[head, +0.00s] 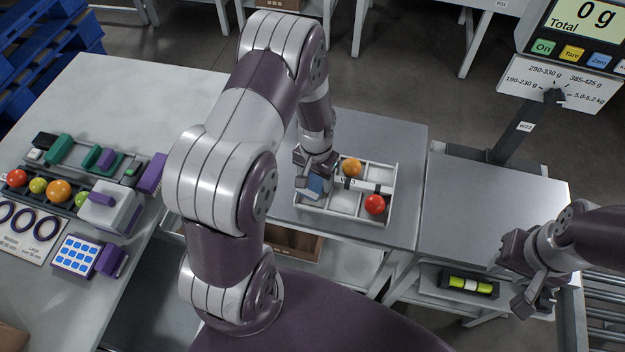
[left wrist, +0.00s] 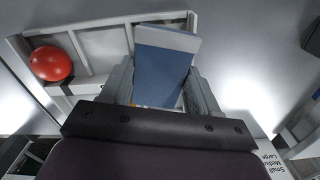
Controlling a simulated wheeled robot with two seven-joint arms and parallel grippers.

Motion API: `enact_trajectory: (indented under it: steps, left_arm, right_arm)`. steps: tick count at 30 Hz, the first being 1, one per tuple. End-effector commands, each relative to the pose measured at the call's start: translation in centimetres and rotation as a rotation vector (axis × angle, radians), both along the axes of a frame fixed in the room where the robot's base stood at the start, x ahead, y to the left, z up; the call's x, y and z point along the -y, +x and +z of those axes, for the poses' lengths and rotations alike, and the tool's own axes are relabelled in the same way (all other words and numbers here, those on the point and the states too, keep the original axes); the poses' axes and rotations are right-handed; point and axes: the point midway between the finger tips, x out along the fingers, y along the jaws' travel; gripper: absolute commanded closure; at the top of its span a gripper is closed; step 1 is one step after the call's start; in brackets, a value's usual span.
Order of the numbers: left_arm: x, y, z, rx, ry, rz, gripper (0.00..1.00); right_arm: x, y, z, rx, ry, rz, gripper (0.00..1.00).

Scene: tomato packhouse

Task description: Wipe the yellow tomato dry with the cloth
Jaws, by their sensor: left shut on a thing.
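An orange-yellow tomato (head: 352,167) sits in a back compartment of a pale divided tray (head: 392,183) on the grey table. A red tomato (head: 375,205) lies in its front right part and also shows in the left wrist view (left wrist: 50,63). My left gripper (head: 316,182) is over the tray's left side, left of the orange-yellow tomato, shut on a blue cloth (head: 316,184). The cloth fills the space between the fingers in the left wrist view (left wrist: 163,65). The orange-yellow tomato is not clearly visible there. My right gripper (head: 527,285) hangs at the right, away from the tray; its jaw gap is unclear.
A rack of tomatoes (head: 38,203), a grey-white device (head: 112,207) and a blue-and-white grid block (head: 77,256) are on the left table. A scale display (head: 583,30) stands at the right. The grey tabletop (head: 480,205) right of the tray is clear.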

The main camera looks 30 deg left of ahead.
Motion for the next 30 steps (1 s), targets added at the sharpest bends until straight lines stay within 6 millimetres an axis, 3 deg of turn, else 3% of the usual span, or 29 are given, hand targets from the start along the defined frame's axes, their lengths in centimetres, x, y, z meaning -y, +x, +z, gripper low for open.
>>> enact_trajectory:
  steps: [12,30]
  left_arm:
    - [0.0,0.2,0.1,-0.001,0.000,0.000,0.68]
    - [-0.1,-2.2,0.1,0.002,0.000,0.000,0.68]
  right_arm:
    - [0.0,0.0,0.0,0.000,0.000,0.000,0.62]
    - [0.0,0.0,1.0,0.000,0.000,0.000,0.62]
